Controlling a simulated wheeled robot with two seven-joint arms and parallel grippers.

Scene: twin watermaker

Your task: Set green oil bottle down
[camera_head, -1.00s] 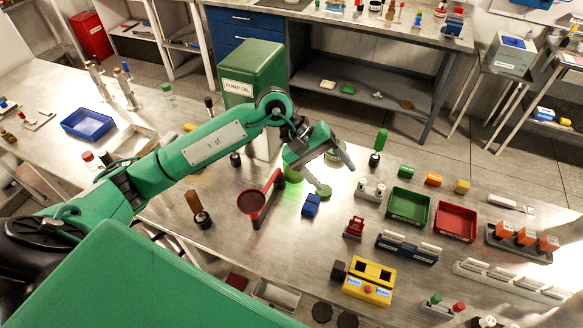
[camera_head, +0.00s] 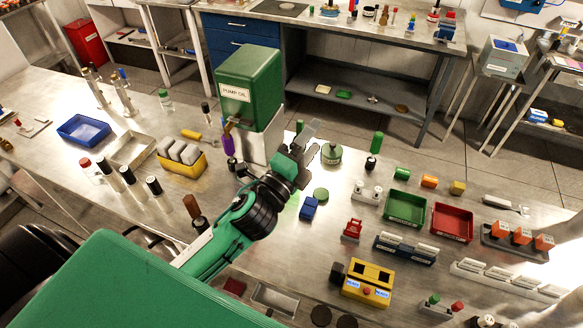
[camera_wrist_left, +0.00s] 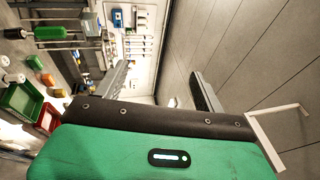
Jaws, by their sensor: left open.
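A round pale green container (camera_head: 332,154) with a darker green top stands on the table just right of my left gripper. It looks like the oil bottle, but I cannot be sure. A flat green disc (camera_head: 321,194) lies nearer on the table. My left gripper (camera_head: 314,138) is beside the container, fingers pointing up and right in the head view. The fingers are open with nothing between them, as the left wrist view (camera_wrist_left: 165,85) also shows. My wrist hides part of a green glowing patch (camera_head: 291,214) on the table. My right gripper is out of view.
A green pump oil box (camera_head: 247,90) on a pale base stands behind my left arm.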

